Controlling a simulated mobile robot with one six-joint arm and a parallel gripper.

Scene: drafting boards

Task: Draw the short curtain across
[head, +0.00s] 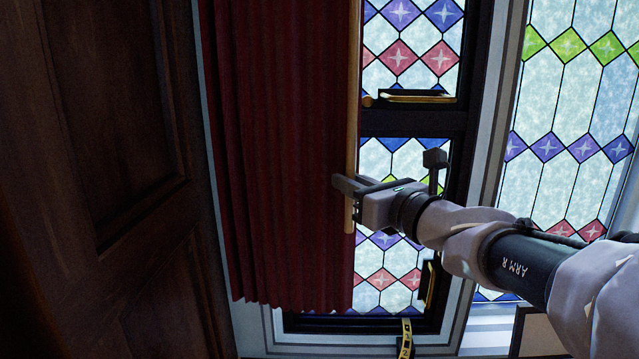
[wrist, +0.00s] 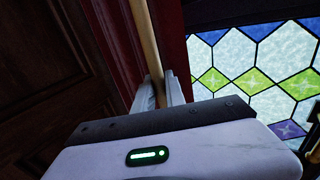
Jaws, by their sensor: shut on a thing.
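The short curtain (head: 285,150) is dark red and pleated. It hangs over the left part of a stained-glass window (head: 395,155), and the window's right part is uncovered. A thin wooden rod (head: 353,80) runs down along the curtain's right edge. My gripper (head: 345,187) is shut on the rod near its lower end. In the wrist view the rod (wrist: 146,40) passes between the two fingers (wrist: 158,92), with the red curtain (wrist: 172,45) right behind it. The curtain's top is out of view.
A dark wooden panel (head: 110,150) stands close on the left. Brass-coloured window hardware (head: 415,98) sits on the middle frame bar, and another handle (head: 429,282) is lower right. A yellow strip (head: 405,338) hangs at the sill. A second stained-glass window (head: 570,110) is on the right.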

